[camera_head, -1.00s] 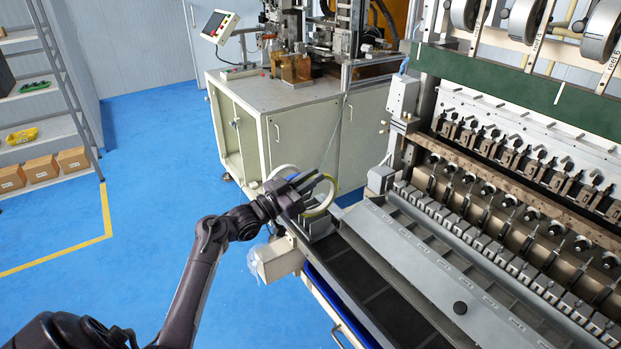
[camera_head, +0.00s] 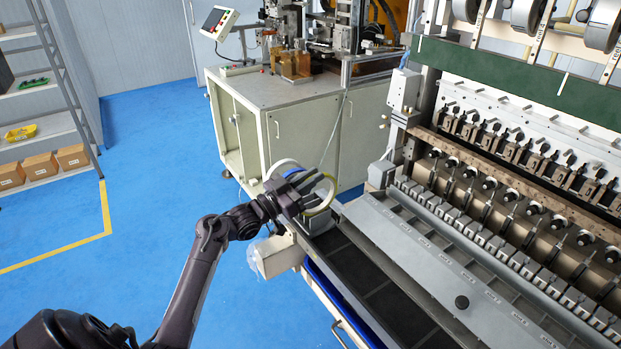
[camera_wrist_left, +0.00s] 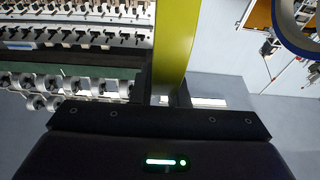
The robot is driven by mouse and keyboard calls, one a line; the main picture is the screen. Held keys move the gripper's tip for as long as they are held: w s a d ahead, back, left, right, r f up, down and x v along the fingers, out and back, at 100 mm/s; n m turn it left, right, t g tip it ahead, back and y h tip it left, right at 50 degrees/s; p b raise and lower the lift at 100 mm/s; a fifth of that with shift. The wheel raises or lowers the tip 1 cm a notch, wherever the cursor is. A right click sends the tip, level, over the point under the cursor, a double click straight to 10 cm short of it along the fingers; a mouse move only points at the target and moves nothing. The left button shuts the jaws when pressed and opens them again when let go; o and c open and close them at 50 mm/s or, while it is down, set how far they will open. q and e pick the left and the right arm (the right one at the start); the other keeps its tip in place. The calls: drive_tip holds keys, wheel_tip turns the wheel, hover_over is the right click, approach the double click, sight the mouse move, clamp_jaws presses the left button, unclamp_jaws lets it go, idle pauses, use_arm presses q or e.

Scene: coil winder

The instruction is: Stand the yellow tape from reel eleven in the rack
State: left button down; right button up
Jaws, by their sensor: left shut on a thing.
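My left gripper (camera_head: 314,190) is above the machine's near left corner. It is shut on the yellow tape (camera_head: 321,209), a roll partly hidden behind the fingers in the head view. In the left wrist view the yellow tape (camera_wrist_left: 177,45) shows as an upright yellow band between the fingers. A second ring, white with a blue inner side, the blue tape (camera_head: 284,165), shows just behind the gripper. In the left wrist view the blue tape (camera_wrist_left: 296,28) is at the upper right, apart from the fingers. I cannot make out the rack clearly. My right gripper is out of view.
The winding machine (camera_head: 520,205) fills the right side, with reels (camera_head: 527,14) at its top. A dark tray strip (camera_head: 367,285) runs along its front. A pale cabinet (camera_head: 300,125) stands behind the gripper. Blue floor is open at the left, beside a shelf (camera_head: 45,135).

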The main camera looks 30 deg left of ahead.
use_arm(q)
drive_tip(key=shift+f, duration=0.15)
drive_tip(key=shift+f+b, duration=1.85)
drive_tip(key=shift+f, duration=0.4)
drive_tip(key=c, duration=1.7)
unclamp_jaws()
drive_tip(key=shift+r+p+v, duration=0.2)
drive_tip(key=shift+p+v, duration=0.2)
drive_tip(key=shift+v, duration=1.05)
drive_tip(key=shift+r+p+v, duration=0.15)
drive_tip(key=shift+p+v, duration=0.25)
drive_tip(key=shift+v, duration=1.1)
drive_tip(key=shift+a, duration=0.1)
